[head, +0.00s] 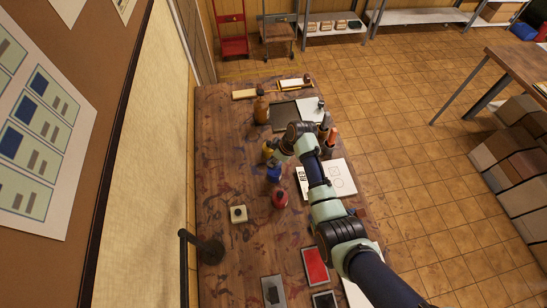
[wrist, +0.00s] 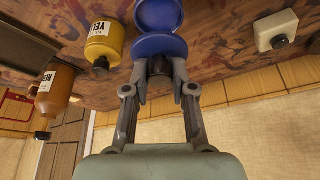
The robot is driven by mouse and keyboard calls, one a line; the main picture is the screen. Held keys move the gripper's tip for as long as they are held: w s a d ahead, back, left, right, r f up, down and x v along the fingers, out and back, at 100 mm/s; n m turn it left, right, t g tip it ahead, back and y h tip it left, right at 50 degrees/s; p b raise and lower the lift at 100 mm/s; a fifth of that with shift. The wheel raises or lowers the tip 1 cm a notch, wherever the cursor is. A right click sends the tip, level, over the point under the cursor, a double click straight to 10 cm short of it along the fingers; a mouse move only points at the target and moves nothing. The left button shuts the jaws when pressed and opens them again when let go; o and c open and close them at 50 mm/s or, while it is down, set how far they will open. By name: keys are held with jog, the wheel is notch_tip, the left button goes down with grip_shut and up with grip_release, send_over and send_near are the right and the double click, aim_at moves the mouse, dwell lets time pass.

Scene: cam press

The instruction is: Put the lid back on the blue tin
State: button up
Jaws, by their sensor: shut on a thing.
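My gripper (wrist: 160,78) is shut on the blue lid (wrist: 160,44), with a dark knob-like part between its fingertips. The blue tin (wrist: 158,14) shows just beyond the lid at the top edge of the wrist view, its round shape partly cut off. The lid overlaps the tin's near edge in that view; I cannot tell whether they touch. In the head view a small blue patch (head: 274,174) shows beside the end of my arm, and I cannot separate lid from tin there.
A yellow bottle (wrist: 104,42) stands close beside the tin, with an amber bottle (wrist: 58,88) farther off. A red round-bodied bottle (head: 279,199) and a pale block with a dark knob (head: 238,213) are nearby. Bare wooden tabletop (head: 225,165) lies to the left.

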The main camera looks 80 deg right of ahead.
jog(key=shift+f+b, duration=1.75)
jog(key=shift+f, duration=0.7)
jog(key=shift+f, duration=0.15)
dwell(0.4)
jog(key=o, duration=1.5)
notch_tip(320, 180, up, 7)
jog(key=p, duration=0.7)
grip_shut()
dwell(0.7)
jog(key=shift+f, duration=0.15)
